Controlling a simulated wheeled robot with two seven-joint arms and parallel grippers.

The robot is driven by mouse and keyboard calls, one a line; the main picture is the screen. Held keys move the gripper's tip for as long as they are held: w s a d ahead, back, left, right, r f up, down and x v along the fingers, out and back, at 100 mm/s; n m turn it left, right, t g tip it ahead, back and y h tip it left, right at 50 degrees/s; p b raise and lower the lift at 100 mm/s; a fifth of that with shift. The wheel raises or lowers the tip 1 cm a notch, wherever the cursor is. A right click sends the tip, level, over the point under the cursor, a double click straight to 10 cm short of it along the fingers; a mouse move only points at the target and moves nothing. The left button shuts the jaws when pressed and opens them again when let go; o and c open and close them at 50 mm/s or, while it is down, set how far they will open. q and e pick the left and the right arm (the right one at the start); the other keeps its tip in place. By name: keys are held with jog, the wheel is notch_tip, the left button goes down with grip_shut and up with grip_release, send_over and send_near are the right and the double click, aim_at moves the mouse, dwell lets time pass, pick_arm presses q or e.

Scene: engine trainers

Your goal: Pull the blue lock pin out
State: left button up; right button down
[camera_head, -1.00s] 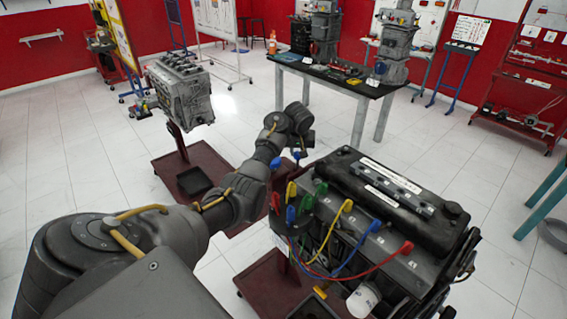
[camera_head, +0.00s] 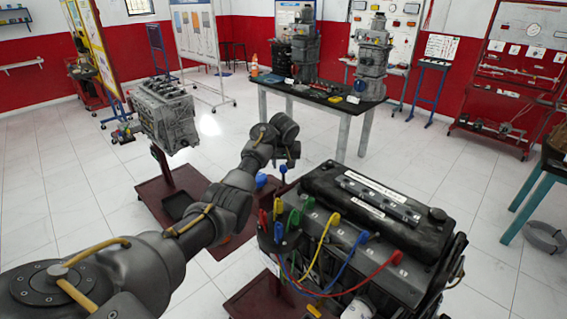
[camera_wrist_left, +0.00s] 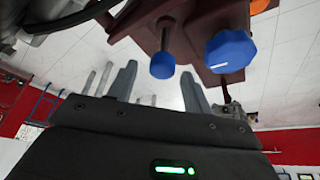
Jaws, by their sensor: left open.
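Two blue-headed parts show on the dark red stand beside the black engine. The slimmer round head on a stem, which looks like the lock pin (camera_wrist_left: 162,65), also shows in the head view (camera_head: 283,170). A larger faceted blue knob (camera_wrist_left: 231,50) sits to its right in the wrist view. My left gripper (camera_head: 288,160) is above these parts in the head view. In the wrist view its two fingers are apart, one on each side of the slim blue head; I cannot tell whether they touch it. My right gripper is out of view.
The black engine (camera_head: 375,200) with coloured leads stands just right of my left arm. A grey engine (camera_head: 165,112) on a red stand is farther left. A black-topped table (camera_head: 320,95) with tools stands behind. The tiled floor between them is mostly clear.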

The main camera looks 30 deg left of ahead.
pick_arm(q)
jog(key=b+v, duration=0.3)
jog(key=v, duration=0.7)
jog(key=shift+r, duration=0.4)
jog(key=shift+d, duration=0.15)
